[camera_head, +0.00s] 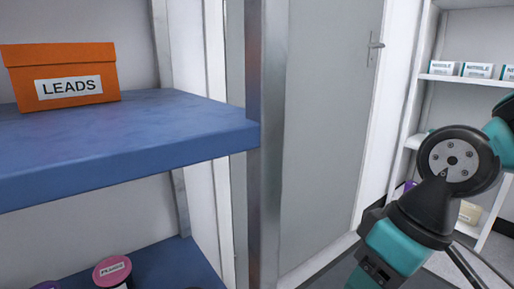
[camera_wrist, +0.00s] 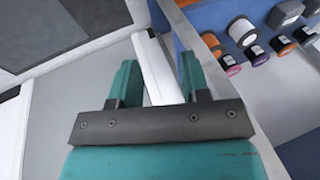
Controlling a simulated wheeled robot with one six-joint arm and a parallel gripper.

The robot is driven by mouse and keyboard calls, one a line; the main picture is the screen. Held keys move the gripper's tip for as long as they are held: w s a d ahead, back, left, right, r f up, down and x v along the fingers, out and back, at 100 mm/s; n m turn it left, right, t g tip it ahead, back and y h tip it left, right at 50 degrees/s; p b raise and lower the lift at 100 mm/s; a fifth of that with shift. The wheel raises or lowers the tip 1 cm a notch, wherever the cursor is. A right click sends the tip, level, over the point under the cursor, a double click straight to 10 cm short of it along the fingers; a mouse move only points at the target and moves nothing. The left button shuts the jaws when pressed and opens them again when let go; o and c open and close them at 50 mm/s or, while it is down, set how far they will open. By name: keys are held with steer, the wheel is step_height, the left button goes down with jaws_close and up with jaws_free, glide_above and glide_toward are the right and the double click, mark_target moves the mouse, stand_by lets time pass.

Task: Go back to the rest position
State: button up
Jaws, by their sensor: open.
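My gripper (camera_wrist: 158,85) shows in the wrist view, with two teal fingers standing apart on a dark bar. Nothing is between the fingers but the view of a white post behind them. In the head view my teal and black arm is at the right, in front of the door and the white shelves. The gripper's fingertips cannot be made out there.
A blue shelf (camera_head: 120,140) bearing an orange LEADS box (camera_head: 62,75) is at the left. A metal post (camera_head: 268,150) stands beside it. A grey door (camera_head: 325,120) is behind. White shelves (camera_head: 455,80) hold nitrile boxes (camera_head: 478,71). Several jars (camera_wrist: 242,32) stand on a lower blue shelf.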

steer(key=s+r, duration=0.2)
steer(key=s, duration=0.3)
step_height(320, 180, up, 38)
steer(key=p, duration=3.8)
steer(key=shift+w+d, duration=0.35)
